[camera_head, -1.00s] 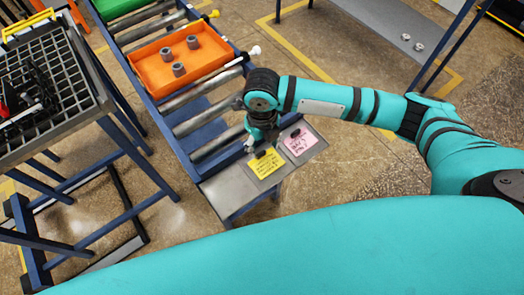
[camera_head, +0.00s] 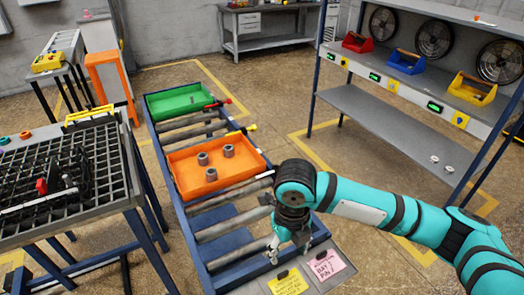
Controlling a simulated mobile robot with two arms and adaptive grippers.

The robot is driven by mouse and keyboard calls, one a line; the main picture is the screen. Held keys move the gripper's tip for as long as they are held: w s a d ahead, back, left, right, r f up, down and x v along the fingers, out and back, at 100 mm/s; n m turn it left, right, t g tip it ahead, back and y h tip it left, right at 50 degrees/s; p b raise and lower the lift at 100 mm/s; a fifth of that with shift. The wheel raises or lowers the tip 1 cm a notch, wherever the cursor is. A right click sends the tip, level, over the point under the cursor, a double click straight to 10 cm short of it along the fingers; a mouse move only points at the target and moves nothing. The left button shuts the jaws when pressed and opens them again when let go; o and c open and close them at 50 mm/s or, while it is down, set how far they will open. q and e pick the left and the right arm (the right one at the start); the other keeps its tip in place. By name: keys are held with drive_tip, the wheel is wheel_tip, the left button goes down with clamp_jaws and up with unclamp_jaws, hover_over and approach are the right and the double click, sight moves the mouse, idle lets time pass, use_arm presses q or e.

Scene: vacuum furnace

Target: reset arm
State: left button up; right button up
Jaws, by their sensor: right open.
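My right arm comes in from the right, and its gripper (camera_head: 290,250) points down over the near end of the roller conveyor, just above the metal plate with the notes. The gripper is open and I see nothing between its fingers. My left gripper is out of view. An orange tray (camera_head: 183,190) with several grey cylindrical parts (camera_head: 228,151) stands on the conveyor (camera_head: 222,228). A green tray (camera_head: 165,108) stands behind it, farther along the rollers.
A yellow note (camera_head: 290,284) and a pink note (camera_head: 327,267) lie on the plate. A grid-topped table (camera_head: 128,195) stands at left. A shelf (camera_head: 385,112) at right holds red (camera_head: 358,42), blue (camera_head: 404,64) and yellow (camera_head: 470,90) bins. The floor between conveyor and shelf is clear.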

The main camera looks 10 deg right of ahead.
drive_tip(key=s+a+f+m+t+y, duration=0.2)
drive_tip(key=s+a+f+m+y, duration=0.4)
drive_tip(key=m, duration=1)
drive_tip(key=s+d+m, duration=0.1)
drive_tip(key=m, duration=0.2)
drive_tip(key=s+d+f+m+t+h, duration=0.1)
drive_tip(key=d+m, duration=0.1)
drive_tip(key=m, duration=0.2)
drive_tip(key=s+d+m+h, duration=0.1)
drive_tip(key=m, duration=0.3)
drive_tip(key=shift+s+d+f+t, duration=0.2)
drive_tip(key=shift+d+t, duration=0.05)
drive_tip(key=shift+t, duration=0.05)
drive_tip(key=s+d+f+m+h, duration=0.4)
drive_tip(key=s+d+m, duration=0.3)
drive_tip(key=d+m, duration=0.4)
wheel_tip(320, 180, down, 28)
drive_tip(key=s+g+b, duration=0.1)
drive_tip(key=s+b, duration=0.1)
drive_tip(key=b, duration=0.1)
drive_tip(key=s+d+f+g+b, duration=0.1)
drive_tip(key=s+d+f, duration=0.1)
drive_tip(key=s+f, duration=1.3)
wheel_tip(320, 180, down, 2)
drive_tip(key=shift+d+f, duration=0.15)
drive_tip(key=shift+f, duration=0.05)
